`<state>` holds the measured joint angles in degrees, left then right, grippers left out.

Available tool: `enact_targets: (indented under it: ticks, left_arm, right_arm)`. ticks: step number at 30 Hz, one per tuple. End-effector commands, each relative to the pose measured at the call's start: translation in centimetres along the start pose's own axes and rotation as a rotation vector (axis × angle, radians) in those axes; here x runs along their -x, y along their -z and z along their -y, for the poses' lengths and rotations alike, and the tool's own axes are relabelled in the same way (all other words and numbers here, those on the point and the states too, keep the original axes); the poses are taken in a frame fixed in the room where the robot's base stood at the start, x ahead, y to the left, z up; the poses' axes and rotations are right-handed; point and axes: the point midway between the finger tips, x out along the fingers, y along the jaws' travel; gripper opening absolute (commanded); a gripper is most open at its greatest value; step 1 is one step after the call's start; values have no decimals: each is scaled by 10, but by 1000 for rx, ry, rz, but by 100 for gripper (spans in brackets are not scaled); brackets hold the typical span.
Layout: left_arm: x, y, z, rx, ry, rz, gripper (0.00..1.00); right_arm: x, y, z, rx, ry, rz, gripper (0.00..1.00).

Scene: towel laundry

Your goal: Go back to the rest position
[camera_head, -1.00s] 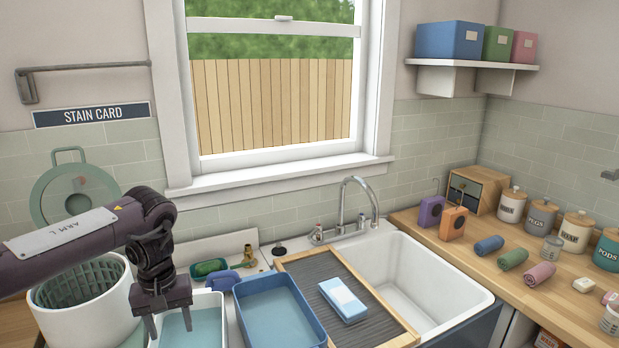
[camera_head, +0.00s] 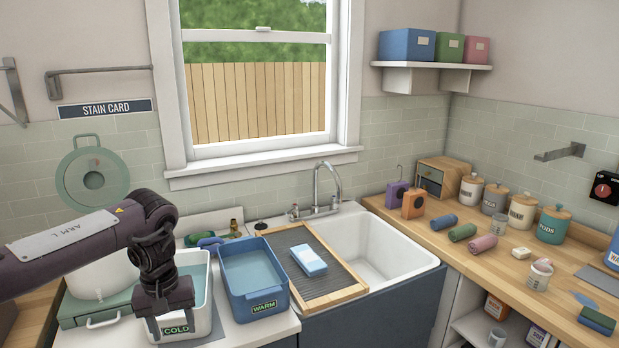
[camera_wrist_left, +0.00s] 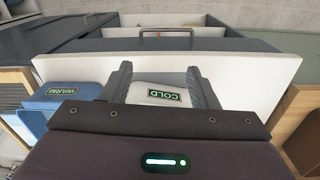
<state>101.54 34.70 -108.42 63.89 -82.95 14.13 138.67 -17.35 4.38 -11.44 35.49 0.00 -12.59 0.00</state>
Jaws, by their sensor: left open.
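My left gripper (camera_head: 165,301) is open and empty in the head view, hanging in front of the white COLD basin (camera_head: 199,322) at the lower left. In the left wrist view the two fingers of the left gripper (camera_wrist_left: 158,84) stand apart, with the COLD basin (camera_wrist_left: 150,94) between and beyond them. The blue WARM basin (camera_head: 234,306) stands to its right and also shows in the left wrist view (camera_wrist_left: 62,98). My right gripper is in neither view.
A ridged drainboard (camera_head: 316,288) with a blue-and-white block (camera_head: 308,261) lies beside the white sink (camera_head: 376,252). Rolled towels (camera_head: 482,243), canisters (camera_head: 495,196) and small boxes line the right wooden counter. A white drum-shaped container (camera_head: 97,281) is partly behind my left arm.

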Motion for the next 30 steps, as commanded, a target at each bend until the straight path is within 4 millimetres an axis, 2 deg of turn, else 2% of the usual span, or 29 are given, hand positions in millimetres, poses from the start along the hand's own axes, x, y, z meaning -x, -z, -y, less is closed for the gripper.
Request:
enact_targets:
  ticks: [5,11,17,20,25,27,30]
  left_arm:
    - [-22,-3,-23,-92,-49,7,54]
    - [-53,-8,-55,-219,-129,6,54]
    - [-98,-20,-103,-390,-259,-9,54]
    - [-128,-31,-133,-484,-348,-30,54]
    - [-196,-60,-189,-635,-546,-115,54]
    - [-226,-71,-205,-669,-616,-172,54]
    - [-272,-88,-216,-685,-679,-257,54]
  right_arm:
    - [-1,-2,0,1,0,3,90]
    - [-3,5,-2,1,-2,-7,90]
    - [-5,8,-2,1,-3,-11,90]
    - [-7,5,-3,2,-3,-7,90]
    - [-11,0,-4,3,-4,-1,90]
    - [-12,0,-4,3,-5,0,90]
    - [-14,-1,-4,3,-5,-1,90]
